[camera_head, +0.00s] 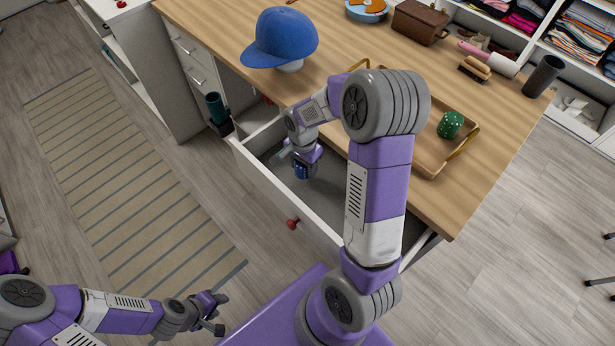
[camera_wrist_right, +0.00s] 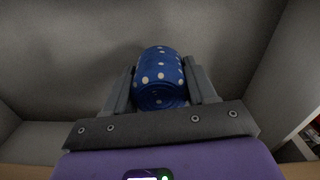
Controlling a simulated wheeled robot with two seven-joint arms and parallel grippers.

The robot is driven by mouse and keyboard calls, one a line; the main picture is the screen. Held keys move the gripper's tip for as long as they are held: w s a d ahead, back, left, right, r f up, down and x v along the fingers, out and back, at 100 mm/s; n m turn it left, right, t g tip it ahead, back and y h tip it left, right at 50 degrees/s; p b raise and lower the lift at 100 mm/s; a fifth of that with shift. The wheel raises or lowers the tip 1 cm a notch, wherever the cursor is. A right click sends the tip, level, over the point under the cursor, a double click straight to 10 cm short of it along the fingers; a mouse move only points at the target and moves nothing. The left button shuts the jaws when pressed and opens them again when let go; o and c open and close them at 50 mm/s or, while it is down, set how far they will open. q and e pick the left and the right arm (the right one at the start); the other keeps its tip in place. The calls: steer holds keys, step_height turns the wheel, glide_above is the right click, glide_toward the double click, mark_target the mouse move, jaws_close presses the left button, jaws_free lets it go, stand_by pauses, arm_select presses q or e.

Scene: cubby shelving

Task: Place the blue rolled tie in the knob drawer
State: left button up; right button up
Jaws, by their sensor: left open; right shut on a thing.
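The blue rolled tie with white dots (camera_wrist_right: 160,75) is between the fingers of my right gripper (camera_wrist_right: 162,85), which is shut on it. In the head view the blue tie (camera_head: 302,171) shows under the right gripper (camera_head: 300,160), inside the open drawer (camera_head: 275,190). The drawer has a red knob (camera_head: 293,223) on its white front. In the wrist view the grey drawer floor lies beyond the tie; whether the tie touches it I cannot tell. My left gripper (camera_head: 217,312) is open and empty, low at the left, away from the drawer.
The wooden desktop (camera_head: 350,50) above the drawer carries a blue cap (camera_head: 280,38), a wooden tray (camera_head: 430,165) with a green dotted roll (camera_head: 450,125), a brown box (camera_head: 419,22) and a dark cylinder (camera_head: 543,76). The drawer's walls surround the right gripper. A striped rug (camera_head: 120,190) lies at the left.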

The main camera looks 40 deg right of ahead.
mark_target(303, 174)
steer(key=shift+f+b, duration=0.6)
steer(key=shift+f, duration=1.4)
steer(key=shift+f, duration=0.1)
steer(key=o, duration=1)
steer(key=shift+o, duration=0.2)
step_height(303, 174, up, 12)
steer(key=p, duration=0.4)
